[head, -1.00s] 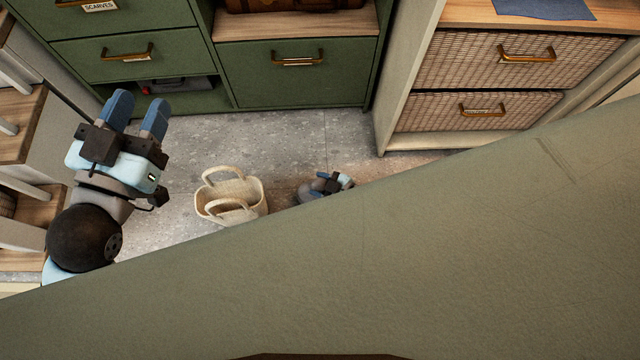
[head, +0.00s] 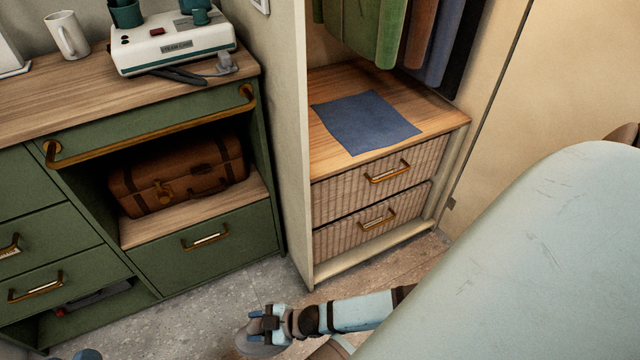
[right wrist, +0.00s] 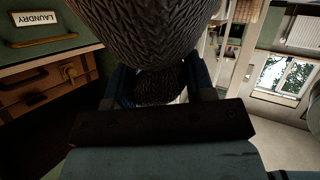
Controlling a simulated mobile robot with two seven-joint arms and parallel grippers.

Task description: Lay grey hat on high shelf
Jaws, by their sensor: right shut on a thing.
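The grey hat (right wrist: 150,35) looks knitted and fills the upper middle of the right wrist view. My right gripper (right wrist: 155,88) is shut on it, with a blue finger on each side. In the head view my right gripper (head: 266,322) is low, over the floor at the bottom centre, and part of the grey hat (head: 253,343) shows at it. Only a blue tip of my left gripper (head: 88,354) shows at the bottom left edge, so its jaws cannot be judged. I cannot make out a high shelf in these views.
A green cabinet (head: 215,222) holds a brown suitcase (head: 180,178); a white machine (head: 175,45) and a mug (head: 67,36) stand on top. Right of it, a wardrobe has wicker drawers (head: 375,180), a blue cloth (head: 366,121) and hanging clothes (head: 395,40).

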